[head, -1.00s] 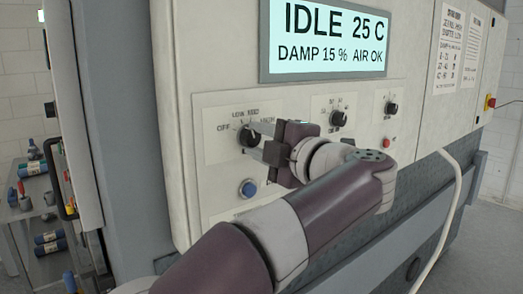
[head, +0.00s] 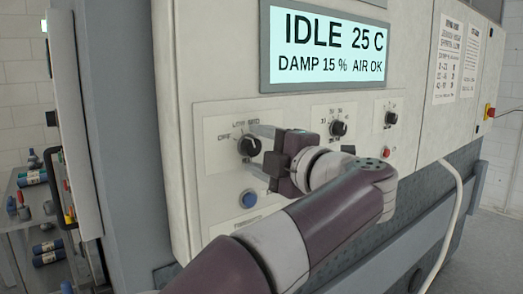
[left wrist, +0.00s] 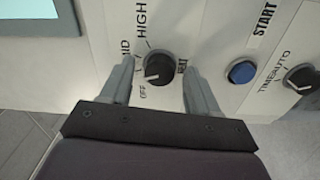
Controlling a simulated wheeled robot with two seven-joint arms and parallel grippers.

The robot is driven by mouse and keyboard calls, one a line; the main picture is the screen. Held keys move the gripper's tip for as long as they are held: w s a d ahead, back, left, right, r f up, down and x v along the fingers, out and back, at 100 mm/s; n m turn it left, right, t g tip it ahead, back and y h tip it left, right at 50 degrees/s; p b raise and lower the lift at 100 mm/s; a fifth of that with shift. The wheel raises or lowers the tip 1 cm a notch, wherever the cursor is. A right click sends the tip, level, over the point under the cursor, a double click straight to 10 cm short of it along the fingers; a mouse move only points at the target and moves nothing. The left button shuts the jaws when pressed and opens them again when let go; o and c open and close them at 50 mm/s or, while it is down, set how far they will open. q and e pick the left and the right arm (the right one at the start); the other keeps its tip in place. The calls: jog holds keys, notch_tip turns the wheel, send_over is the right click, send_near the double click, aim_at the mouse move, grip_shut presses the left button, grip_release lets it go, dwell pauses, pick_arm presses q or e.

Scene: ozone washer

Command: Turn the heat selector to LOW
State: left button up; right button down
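The heat selector (head: 249,146) is a black round knob on a pale panel, with OFF, LOW, MID and further marks around it in the head view. It also shows in the left wrist view (left wrist: 160,68), where HIGH, OFF and part of MID can be read. A pale mark on its face seems to lie toward OFF there, but is too small to be sure. My left gripper (head: 262,151) is just right of the knob in the head view. In the left wrist view its fingers (left wrist: 157,82) stand apart on either side of the knob, with gaps. My right gripper is not in view.
A blue button (head: 248,199) sits below the knob. Two more black knobs (head: 338,128) (head: 391,118) and a red button (head: 386,153) are to the right. A display (head: 326,45) reading IDLE is above. A hose (head: 449,215) hangs at right.

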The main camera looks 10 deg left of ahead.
pick_arm(q)
jog(key=b+v, duration=0.1)
jog(key=v, duration=1.1)
jog(key=shift+s+d, duration=0.25)
